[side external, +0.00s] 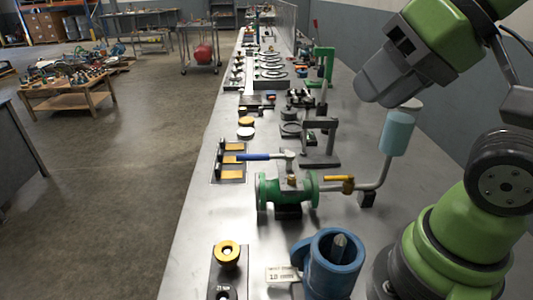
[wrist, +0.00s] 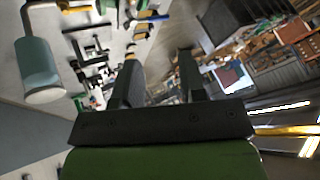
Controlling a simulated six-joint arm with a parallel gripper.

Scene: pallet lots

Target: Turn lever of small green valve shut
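The small green valve (side external: 287,192) stands on the long bench in the side view, with a round flange at each end. Its lever has a blue handle (side external: 245,157) that points left, roughly in line with the valve body. A metal piece joins the handle to the stem on top. My gripper (wrist: 158,75) shows in the wrist view with its two dark fingers apart and nothing visible between them. I cannot surely pick out the valve in the wrist view.
A brass valve with a yellow lever (side external: 338,178) joins the green valve's right side. A pipe rises from there to a pale blue cylinder (side external: 397,132), also in the wrist view (wrist: 37,65). A blue cylinder (side external: 333,262) stands in front. A dark stand (side external: 320,148) is behind.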

